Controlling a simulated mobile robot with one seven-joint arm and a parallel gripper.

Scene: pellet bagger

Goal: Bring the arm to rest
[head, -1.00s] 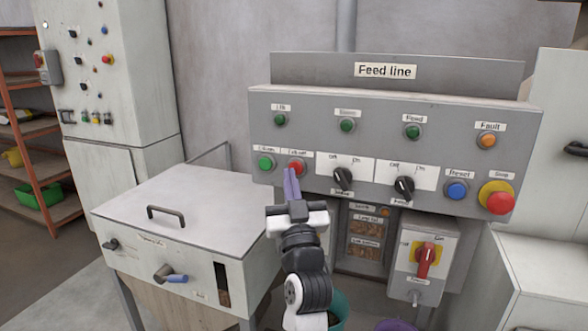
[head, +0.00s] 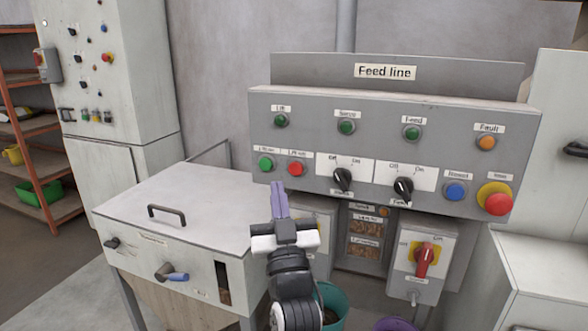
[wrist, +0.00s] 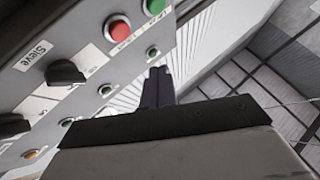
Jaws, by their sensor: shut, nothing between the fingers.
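My gripper (head: 279,199) is shut and empty, with its two purple fingers together and pointing up. In the head view it stands in front of the feed line panel (head: 400,105), below the red button (head: 297,168) and green button (head: 266,164). I see a gap of panel between the fingertips and the red button, so they look apart. In the wrist view the dark fingers (wrist: 157,86) are side by side, and the red button (wrist: 117,28) and green button (wrist: 155,6) are beyond them at the upper left.
A white hopper box (head: 185,215) with a lid handle stands left of my arm. A switch box (head: 421,262) with a red rotary handle is at the right. A control cabinet (head: 108,75) stands at the back left.

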